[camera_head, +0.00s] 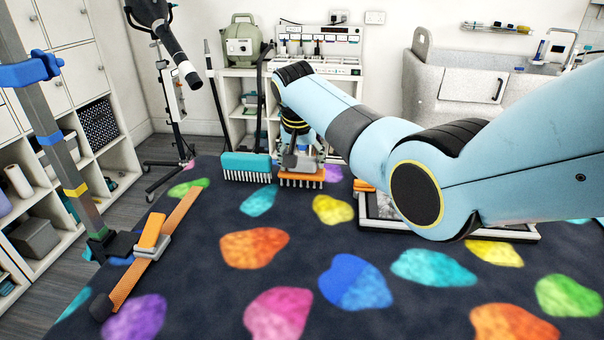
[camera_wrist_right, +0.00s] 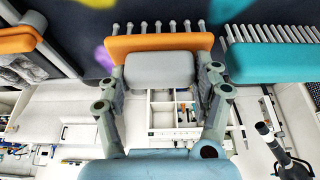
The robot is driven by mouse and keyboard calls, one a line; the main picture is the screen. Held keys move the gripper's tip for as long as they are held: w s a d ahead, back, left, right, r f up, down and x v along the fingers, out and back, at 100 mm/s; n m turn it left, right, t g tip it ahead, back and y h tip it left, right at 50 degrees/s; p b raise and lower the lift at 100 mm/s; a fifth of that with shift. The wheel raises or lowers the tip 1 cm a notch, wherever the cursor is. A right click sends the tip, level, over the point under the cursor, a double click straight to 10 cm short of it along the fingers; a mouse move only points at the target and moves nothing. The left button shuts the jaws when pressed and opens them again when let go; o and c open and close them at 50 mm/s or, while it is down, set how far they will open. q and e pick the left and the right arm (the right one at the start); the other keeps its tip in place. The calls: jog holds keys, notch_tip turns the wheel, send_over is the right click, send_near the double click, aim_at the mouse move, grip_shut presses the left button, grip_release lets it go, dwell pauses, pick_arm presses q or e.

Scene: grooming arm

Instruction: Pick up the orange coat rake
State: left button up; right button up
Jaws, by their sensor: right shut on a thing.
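The orange coat rake (camera_head: 301,181) is at the far edge of the table, its row of pale teeth pointing down. In the right wrist view the rake's orange head (camera_wrist_right: 165,43) spans the top, with its grey block (camera_wrist_right: 160,70) between my fingers. My right gripper (camera_head: 301,160) comes down from above and is shut on the rake; in the wrist view its two fingers (camera_wrist_right: 161,82) press on the sides of the grey block. I cannot tell whether the teeth touch the table. My left gripper is not in view.
A tray (camera_head: 500,234) lies partly behind my right arm. A grey post (camera_head: 70,160) with a blue clamp and an orange strap (camera_head: 160,240) are at the left. The mat's middle is clear.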

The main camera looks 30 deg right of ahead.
jog(key=shift+c, duration=1.3)
jog(key=shift+r, duration=0.15)
